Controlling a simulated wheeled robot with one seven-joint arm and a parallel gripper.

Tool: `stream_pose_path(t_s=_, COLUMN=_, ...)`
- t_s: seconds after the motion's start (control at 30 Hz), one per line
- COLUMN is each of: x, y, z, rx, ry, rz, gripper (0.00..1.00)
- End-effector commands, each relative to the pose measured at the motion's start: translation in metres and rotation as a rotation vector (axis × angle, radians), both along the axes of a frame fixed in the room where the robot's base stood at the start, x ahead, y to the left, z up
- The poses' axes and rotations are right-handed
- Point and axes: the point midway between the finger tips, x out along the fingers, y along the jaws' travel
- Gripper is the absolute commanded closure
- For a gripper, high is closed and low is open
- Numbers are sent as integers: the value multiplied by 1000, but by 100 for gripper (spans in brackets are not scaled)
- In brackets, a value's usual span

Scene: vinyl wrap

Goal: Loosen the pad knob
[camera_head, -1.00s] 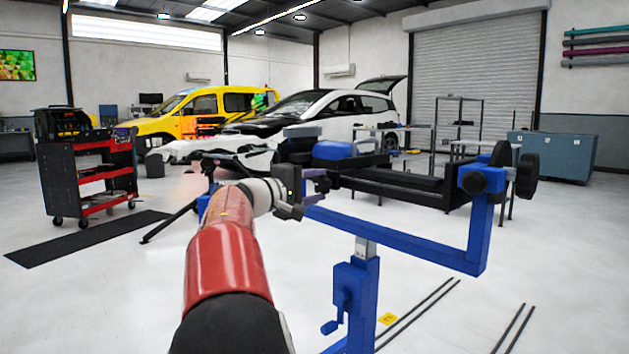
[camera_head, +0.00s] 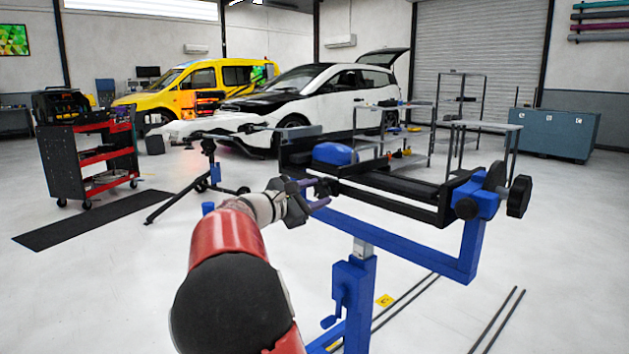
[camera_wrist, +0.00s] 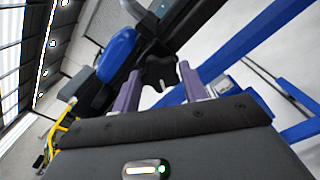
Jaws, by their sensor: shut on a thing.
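A blue stand with a black clamp frame (camera_head: 390,199) stands in front of me, with a blue pad part (camera_head: 335,153) at its left end. The black lobed pad knob (camera_wrist: 160,71) sits below the frame in the wrist view. In the head view the knob (camera_head: 328,187) is small and dark at my fingertips. My gripper (camera_head: 318,194) reaches it from the left. In the wrist view my purple fingers (camera_wrist: 160,76) lie on either side of the knob, shut on it. A pale pin shows at the knob's middle. The exact finger contact is partly unclear.
Black end knobs (camera_head: 519,196) are at the stand's right end. A crank handle (camera_head: 330,320) hangs low on its post. A tripod stand (camera_head: 208,175), red tool cart (camera_head: 92,158) and cars are behind.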

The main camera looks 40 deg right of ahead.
Motion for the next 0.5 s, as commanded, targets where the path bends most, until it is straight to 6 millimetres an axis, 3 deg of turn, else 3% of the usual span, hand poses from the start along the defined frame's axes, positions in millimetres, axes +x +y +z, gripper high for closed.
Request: stream_pose_path(t_s=0.5, x=1, y=0, z=1, rx=-33, ry=436, rz=1, gripper=80)
